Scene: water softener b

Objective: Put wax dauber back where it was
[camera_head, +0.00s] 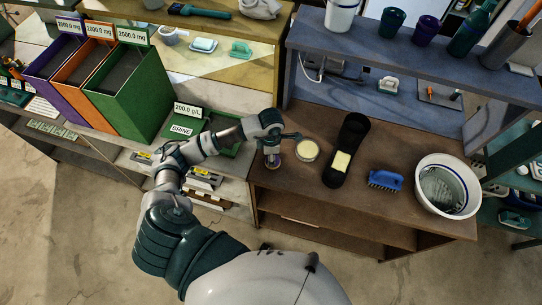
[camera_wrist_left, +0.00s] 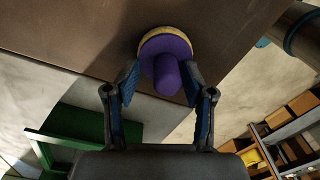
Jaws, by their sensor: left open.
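The wax dauber, with a purple knob handle and a round yellowish pad, shows in the left wrist view (camera_wrist_left: 168,62) near the edge of the brown bench top. In the head view the dauber (camera_head: 274,162) is small and mostly hidden below my left gripper (camera_head: 273,151), at the bench's left end. In the left wrist view my left gripper (camera_wrist_left: 160,84) is open, with its blue-padded fingers on either side of the purple handle. I cannot tell whether they touch it. A round tin with a cream-coloured top (camera_head: 307,150) stands just right of the dauber. My right gripper is not in view.
On the brown bench (camera_head: 290,185) are a black elongated board (camera_head: 333,178) bearing a pale yellow block (camera_head: 342,161), a blue brush (camera_head: 385,180) and a white bucket (camera_head: 460,199). A blue-grey shelf (camera_head: 400,55) stands behind.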

